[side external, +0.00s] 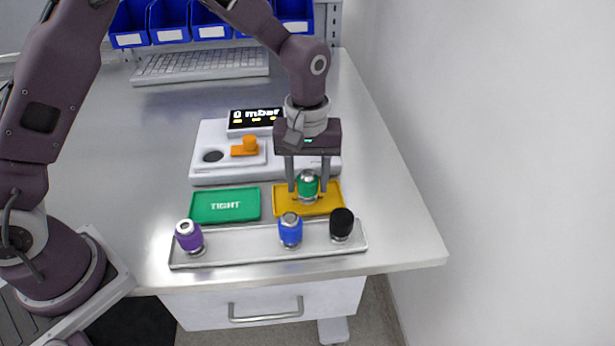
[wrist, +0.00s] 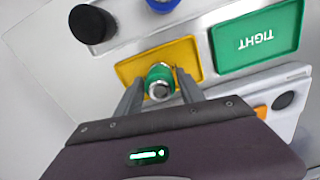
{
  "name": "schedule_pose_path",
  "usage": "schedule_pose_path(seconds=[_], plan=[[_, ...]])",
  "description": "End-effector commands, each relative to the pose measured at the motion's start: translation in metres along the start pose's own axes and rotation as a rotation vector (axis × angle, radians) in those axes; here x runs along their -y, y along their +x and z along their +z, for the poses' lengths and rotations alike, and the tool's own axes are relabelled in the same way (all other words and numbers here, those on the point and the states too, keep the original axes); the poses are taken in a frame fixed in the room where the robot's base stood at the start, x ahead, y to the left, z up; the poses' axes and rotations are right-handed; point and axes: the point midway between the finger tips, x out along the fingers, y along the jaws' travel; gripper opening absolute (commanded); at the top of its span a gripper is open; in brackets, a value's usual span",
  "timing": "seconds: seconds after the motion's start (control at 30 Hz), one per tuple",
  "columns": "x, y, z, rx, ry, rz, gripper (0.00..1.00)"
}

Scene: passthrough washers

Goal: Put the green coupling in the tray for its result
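The green coupling (side external: 307,186) with a metal top stands upright on the yellow tray (side external: 333,209). It also shows in the wrist view (wrist: 159,77) over the yellow tray (wrist: 191,51). My gripper (side external: 308,190) is above the tray, pointing down, with one finger on each side of the coupling. The fingers look spread, with a small gap beside the coupling in the wrist view (wrist: 160,80). The green tray (side external: 213,213), marked TIGHT, is empty to the left. The yellow tray's label is not readable.
A metal rack (side external: 243,245) in front holds a purple coupling (side external: 189,236), a blue coupling (side external: 290,230) and a black coupling (side external: 342,223). Behind the trays is a white test device (side external: 205,165) with an orange lever (side external: 245,147) and a display (side external: 254,119) reading 0 mbar.

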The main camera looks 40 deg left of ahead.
Motion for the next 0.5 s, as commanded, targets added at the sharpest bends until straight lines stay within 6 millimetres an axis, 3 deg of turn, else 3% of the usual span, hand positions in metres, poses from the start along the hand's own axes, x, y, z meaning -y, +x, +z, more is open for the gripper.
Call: schedule_pose_path(seconds=[0.37,0.5], plan=[[0.0,-0.002,0.0,0.0,0.0,0.0,0.59],[-0.001,-0.026,-0.001,-0.003,0.0,0.004,0.59]])
